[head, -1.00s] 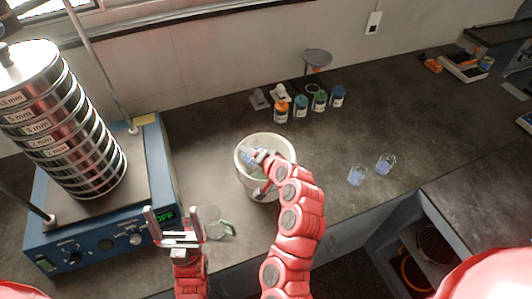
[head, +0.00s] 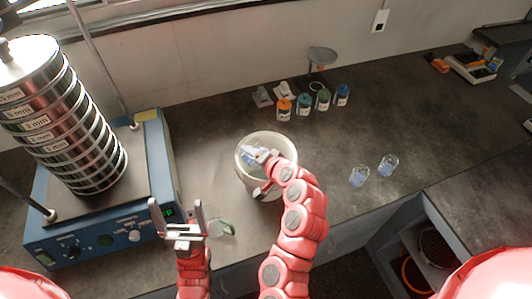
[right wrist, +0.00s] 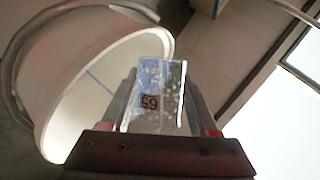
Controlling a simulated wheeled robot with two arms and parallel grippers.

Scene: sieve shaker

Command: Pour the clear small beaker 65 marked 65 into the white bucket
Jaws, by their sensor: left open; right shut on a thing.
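The white bucket (head: 246,184) stands on the dark bench, its mouth open upward. My right gripper (head: 259,156) is over the bucket's mouth, shut on the clear small beaker 65 (head: 248,153). In the right wrist view the beaker (right wrist: 158,88) sits between the fingers, its 65 label upside down, with pale specks on its wall. The bucket's rim and inner wall (right wrist: 62,115) lie beside and beyond it. The beaker looks tilted; I cannot tell how much is in it. My left gripper (head: 178,218) is open and empty, left of the bucket near the bench front.
A blue sieve shaker (head: 110,245) with a tall sieve stack (head: 60,120) stands at left. Two small beakers (head: 359,177) (head: 388,165) stand at right. Several coloured-label bottles (head: 304,105) stand behind the bucket.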

